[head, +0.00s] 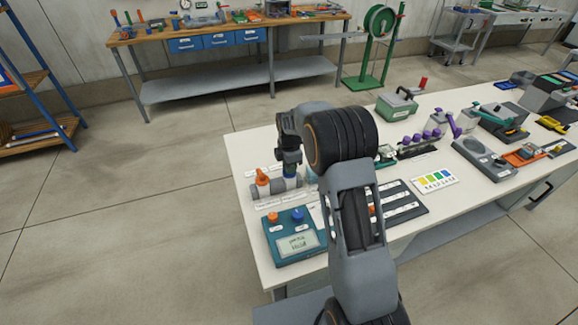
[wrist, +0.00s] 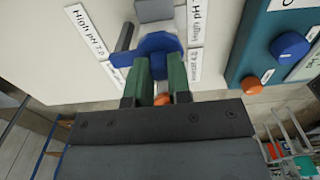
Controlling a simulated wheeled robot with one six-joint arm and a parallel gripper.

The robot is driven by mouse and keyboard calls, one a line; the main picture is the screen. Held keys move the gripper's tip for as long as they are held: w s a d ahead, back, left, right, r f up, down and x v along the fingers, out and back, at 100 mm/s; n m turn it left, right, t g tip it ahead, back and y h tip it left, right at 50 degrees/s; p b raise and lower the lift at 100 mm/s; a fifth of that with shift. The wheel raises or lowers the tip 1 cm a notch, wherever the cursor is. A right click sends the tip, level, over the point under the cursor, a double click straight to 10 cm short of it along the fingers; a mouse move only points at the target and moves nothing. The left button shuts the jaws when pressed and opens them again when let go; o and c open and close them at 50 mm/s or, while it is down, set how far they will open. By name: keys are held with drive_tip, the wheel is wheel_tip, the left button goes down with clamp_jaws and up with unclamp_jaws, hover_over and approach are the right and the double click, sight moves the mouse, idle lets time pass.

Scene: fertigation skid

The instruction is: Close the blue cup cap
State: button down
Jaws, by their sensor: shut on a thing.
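The blue cup cap (wrist: 158,46) is between my gripper's green fingertips (wrist: 160,70) in the wrist view. My gripper (head: 289,160) is shut on it. In the head view only a bit of blue (head: 290,171) shows just below the jaws, above a grey holder (head: 292,184). An orange cap (head: 262,177) stands to its left. Grey parts show beyond the blue cap in the wrist view. The fingers hide part of the cap, and I cannot tell how far it is closed.
A teal meter box (head: 281,254) with an orange and a blue knob sits in front of the cups. Label cards (wrist: 88,32) lie beside the cup. My arm covers part of the white table (head: 247,150). Purple-topped vials (head: 413,141) and other tools stand to the right.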

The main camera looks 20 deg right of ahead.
drive_tip(key=c, duration=1)
unclamp_jaws()
drive_tip(key=shift+c, duration=0.2)
drive_tip(key=shift+r, duration=0.1)
wheel_tip(320, 180, up, 14)
drive_tip(key=shift+f, duration=0.2)
